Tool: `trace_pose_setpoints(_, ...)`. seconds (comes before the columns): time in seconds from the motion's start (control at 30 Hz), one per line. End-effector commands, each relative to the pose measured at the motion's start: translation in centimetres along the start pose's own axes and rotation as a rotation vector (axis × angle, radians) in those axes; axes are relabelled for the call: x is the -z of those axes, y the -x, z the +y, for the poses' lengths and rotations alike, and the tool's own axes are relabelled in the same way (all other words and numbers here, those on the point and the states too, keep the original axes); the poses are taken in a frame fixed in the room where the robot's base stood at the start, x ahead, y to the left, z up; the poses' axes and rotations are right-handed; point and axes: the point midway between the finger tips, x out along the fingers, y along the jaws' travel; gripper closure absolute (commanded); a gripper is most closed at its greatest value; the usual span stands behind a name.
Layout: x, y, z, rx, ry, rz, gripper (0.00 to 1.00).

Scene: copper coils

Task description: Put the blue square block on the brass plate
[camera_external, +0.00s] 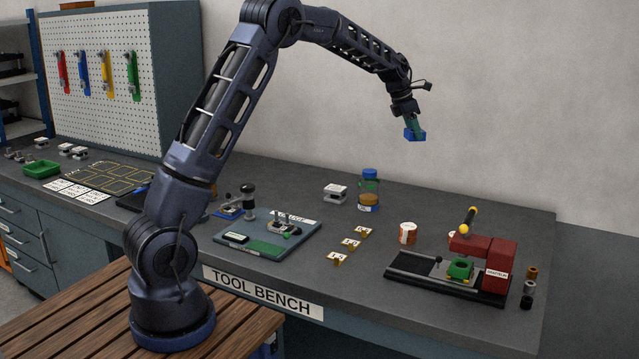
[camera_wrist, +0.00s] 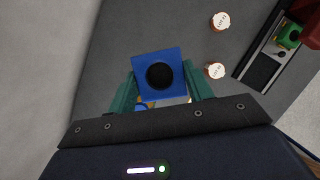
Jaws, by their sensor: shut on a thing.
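The blue square block (camera_external: 414,135) is held in the air above the back right of the bench. In the wrist view the block (camera_wrist: 142,62) shows a flat blue face with a dark round hole. My gripper (camera_external: 414,124) is shut on it, with teal fingers at both sides. I cannot clearly pick out a brass plate. Three small brass-coloured pieces (camera_external: 350,244) with white labels lie in a row on the bench, lower and left of the gripper. A bit of yellow and white shows behind the block in the wrist view, too hidden to name.
A blue-lidded jar (camera_external: 369,190) stands at the back. An orange-and-white can (camera_external: 407,233) stands near a red machine (camera_external: 497,265) on a black base, with a green part (camera_external: 460,268). A grey-blue board (camera_external: 228,237) lies left. Bare bench surrounds the brass pieces.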

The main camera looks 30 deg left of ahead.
Motion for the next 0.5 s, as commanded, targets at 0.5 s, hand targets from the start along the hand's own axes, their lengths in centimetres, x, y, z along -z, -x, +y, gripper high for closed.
trace_pose_setpoints(0.5,12.4,5.2,18.9,-0.092,0.22,0.0,0.79)
